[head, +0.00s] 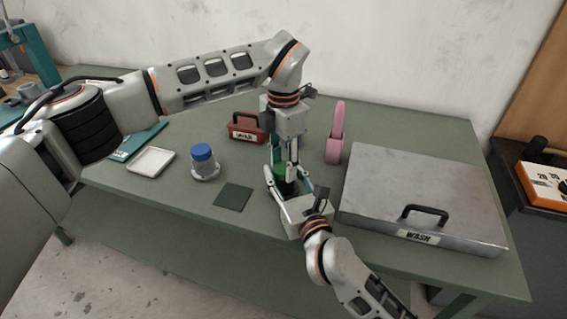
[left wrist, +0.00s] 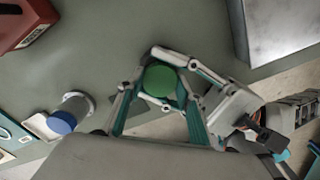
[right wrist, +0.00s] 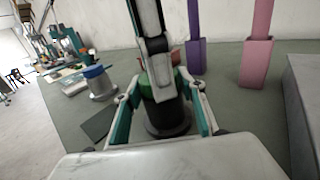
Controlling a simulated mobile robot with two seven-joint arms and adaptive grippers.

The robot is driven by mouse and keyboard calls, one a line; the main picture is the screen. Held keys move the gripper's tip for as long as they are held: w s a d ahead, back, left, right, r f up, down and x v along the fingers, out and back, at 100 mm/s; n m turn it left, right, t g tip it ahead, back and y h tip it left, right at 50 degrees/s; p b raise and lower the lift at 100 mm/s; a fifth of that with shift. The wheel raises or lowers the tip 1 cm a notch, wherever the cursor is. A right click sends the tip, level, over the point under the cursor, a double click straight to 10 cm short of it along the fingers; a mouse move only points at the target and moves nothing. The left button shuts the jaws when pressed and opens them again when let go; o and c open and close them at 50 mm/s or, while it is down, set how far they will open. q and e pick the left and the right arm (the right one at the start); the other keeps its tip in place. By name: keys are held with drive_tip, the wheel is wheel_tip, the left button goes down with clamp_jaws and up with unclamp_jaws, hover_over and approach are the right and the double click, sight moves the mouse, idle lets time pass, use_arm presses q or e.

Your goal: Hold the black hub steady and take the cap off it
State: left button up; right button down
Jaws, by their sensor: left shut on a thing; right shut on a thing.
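The black hub (right wrist: 168,118) stands upright on the bench in the right wrist view. The round green cap (left wrist: 160,80) sits on top of it; the head view shows a sliver of green (head: 279,172). My left gripper (head: 287,170) points straight down from above and is shut on the cap, with its fingers on either side in the left wrist view. My right gripper (right wrist: 168,105) comes in level from the front and is shut on the hub below the cap. The fingers hide much of the hub and part of the cap's side.
A blue-lidded jar (head: 203,161), a dark square mat (head: 233,196) and a white tray (head: 151,161) lie to the left. A red box (head: 246,133) and a pink upright piece (head: 335,140) stand behind. A large metal wash case (head: 424,190) bounds the right side.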

use_arm(q)
drive_tip(key=shift+n, duration=0.4)
drive_tip(key=o, duration=1.2)
